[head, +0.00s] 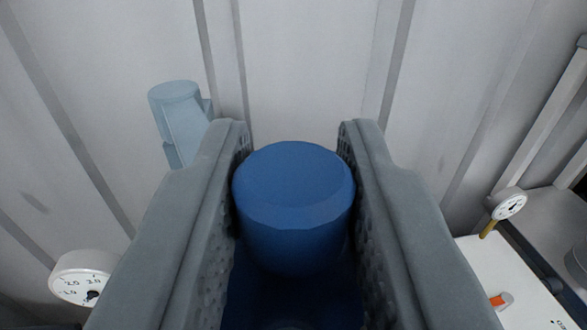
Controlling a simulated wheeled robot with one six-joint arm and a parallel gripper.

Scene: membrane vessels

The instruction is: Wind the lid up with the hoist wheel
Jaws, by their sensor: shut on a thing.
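A blue rounded knob (293,215) fills the middle of the head view, between the two grey fingers of my gripper (295,200). The fingers press on its left and right sides, so my gripper is shut on it. Below the knob is a darker blue part, mostly hidden by the knob and the fingers. I cannot tell how the knob joins the hoist wheel. No lid can be made out in this view.
A pale blue cylindrical fitting (178,120) stands behind the left finger. A dial gauge (84,278) is at lower left. Another gauge (509,204) on a brass stem is at right, near a white panel (510,285). A ribbed grey wall (305,70) fills the background.

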